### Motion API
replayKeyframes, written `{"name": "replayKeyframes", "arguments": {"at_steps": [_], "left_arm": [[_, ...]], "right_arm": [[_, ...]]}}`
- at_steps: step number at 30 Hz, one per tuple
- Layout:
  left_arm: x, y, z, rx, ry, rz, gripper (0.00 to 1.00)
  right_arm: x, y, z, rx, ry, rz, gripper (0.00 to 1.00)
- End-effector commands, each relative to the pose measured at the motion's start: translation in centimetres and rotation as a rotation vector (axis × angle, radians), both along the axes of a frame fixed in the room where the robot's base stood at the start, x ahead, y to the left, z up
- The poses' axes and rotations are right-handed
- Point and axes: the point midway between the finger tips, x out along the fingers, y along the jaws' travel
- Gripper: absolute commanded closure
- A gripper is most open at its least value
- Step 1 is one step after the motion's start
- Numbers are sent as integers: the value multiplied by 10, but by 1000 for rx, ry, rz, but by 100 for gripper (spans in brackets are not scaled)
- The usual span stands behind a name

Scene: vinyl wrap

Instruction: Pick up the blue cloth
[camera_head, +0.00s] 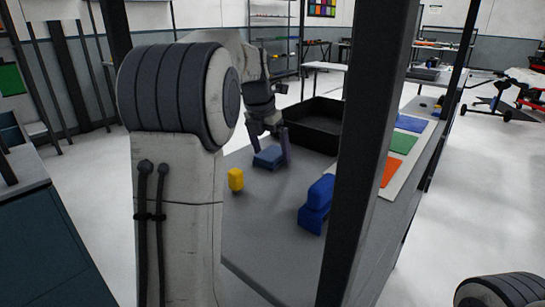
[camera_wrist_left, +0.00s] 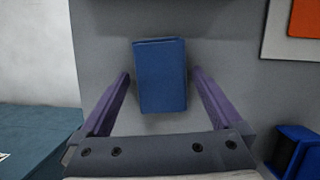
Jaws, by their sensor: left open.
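The blue cloth (camera_head: 269,157), a small folded block, lies on the grey table. In the left wrist view the cloth (camera_wrist_left: 160,75) sits upright in the picture between the finger tips, with a gap on each side. My left gripper (camera_head: 270,150) is open over the cloth, its two purple fingers on either side of it; these fingers also show in the left wrist view (camera_wrist_left: 160,80). I cannot tell how far the fingertips are above the table. My right gripper does not show.
A black open bin (camera_head: 314,127) stands behind the cloth. A white board with blue, green and orange (camera_head: 391,172) patches lies further right. A dark post crosses the head view.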

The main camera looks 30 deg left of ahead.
Motion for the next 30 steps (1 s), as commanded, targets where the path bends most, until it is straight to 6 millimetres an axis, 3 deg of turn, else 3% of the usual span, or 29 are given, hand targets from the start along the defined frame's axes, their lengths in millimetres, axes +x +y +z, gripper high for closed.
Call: {"name": "replayKeyframes", "arguments": {"at_steps": [8, 9, 14, 15, 26, 30], "left_arm": [[0, 0, -1, 0, 0, 0, 0], [0, 0, -1, 0, 0, 0, 8], [0, 0, -1, 0, 0, 0, 69], [0, 0, -1, 0, 0, 0, 73], [0, 0, 2, 0, -1, 0, 73], [0, 0, 23, 1, -2, 0, 73]], "right_arm": [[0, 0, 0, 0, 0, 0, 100], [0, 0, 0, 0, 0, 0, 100], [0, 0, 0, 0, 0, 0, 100], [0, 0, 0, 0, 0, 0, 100], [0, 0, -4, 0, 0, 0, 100], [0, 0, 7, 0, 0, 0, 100]]}}
